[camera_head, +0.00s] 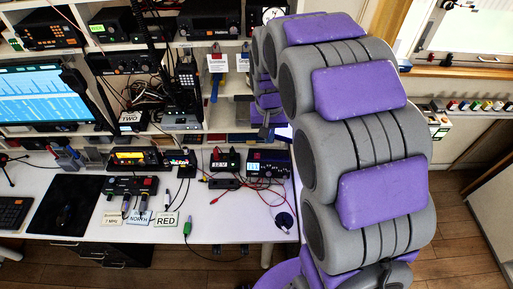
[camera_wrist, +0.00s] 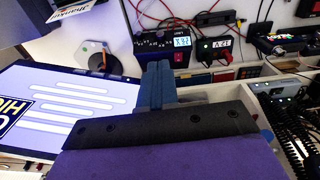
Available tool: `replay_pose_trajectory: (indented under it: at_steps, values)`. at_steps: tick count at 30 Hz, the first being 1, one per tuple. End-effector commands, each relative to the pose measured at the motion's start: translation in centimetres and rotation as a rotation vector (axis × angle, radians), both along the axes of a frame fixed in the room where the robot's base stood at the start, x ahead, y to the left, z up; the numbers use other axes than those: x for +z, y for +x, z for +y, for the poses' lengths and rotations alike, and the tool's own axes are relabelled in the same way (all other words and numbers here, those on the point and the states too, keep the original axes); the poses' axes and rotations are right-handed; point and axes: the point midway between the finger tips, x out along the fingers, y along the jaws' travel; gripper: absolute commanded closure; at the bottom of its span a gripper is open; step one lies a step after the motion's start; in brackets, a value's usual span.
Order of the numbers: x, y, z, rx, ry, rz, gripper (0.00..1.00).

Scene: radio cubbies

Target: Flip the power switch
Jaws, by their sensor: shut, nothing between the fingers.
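The power switch appears to be a small red rocker (camera_wrist: 179,57) on a dark power supply box (camera_wrist: 152,46) with a lit display, seen upside down in the wrist view. The same box (camera_head: 268,165) seems to stand at the right end of the white desk in the head view, where its switch is too small to make out. My gripper (camera_wrist: 160,66) shows two blue fingers shut together and empty. In the wrist view the fingertips overlap the box's edge, just left of the red rocker. I cannot tell whether they touch it. My arm hides part of the shelves in the head view.
A second display unit (camera_wrist: 215,47) with red and black leads stands beside the box. A lit screen (camera_wrist: 65,108) fills the left of the wrist view. Shelf dividers and black cables crowd the right. Loose leads and labelled cards (camera_head: 166,226) lie on the desk.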

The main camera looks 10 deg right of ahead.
Motion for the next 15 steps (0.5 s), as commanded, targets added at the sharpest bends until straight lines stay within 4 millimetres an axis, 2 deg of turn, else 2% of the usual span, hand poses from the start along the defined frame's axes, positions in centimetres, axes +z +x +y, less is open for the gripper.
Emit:
replay_pose_trajectory:
  at_steps: [6,15]
  values:
    - [-2.3,4.5,0.1,-0.022,-0.001,-0.03,1.0]
    - [-5.9,9.9,0.4,-0.052,0.001,-0.065,1.0]
